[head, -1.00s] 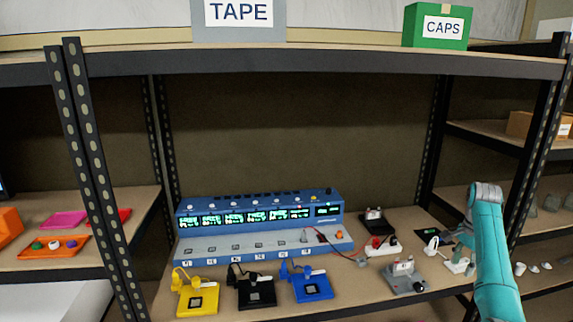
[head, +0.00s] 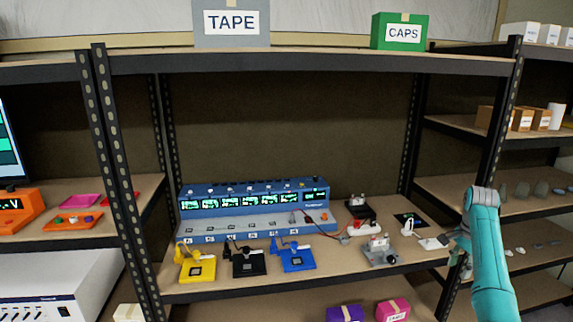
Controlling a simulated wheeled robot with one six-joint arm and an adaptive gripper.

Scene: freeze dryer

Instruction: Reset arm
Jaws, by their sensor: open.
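My teal arm rises at the right of the head view. My gripper (head: 459,246) is small and partly hidden behind my arm, at the right front corner of the middle shelf (head: 330,274). It looks empty, and its fingers are hard to make out. A white block (head: 433,243) sits on the shelf just left of my gripper; I cannot tell whether they touch.
A blue instrument (head: 255,212) with lit displays stands on the shelf. Yellow (head: 198,268), black (head: 249,264) and blue (head: 298,260) fixtures stand before it. A grey fixture (head: 381,255) is nearer my gripper. A black post (head: 492,150) stands behind my arm.

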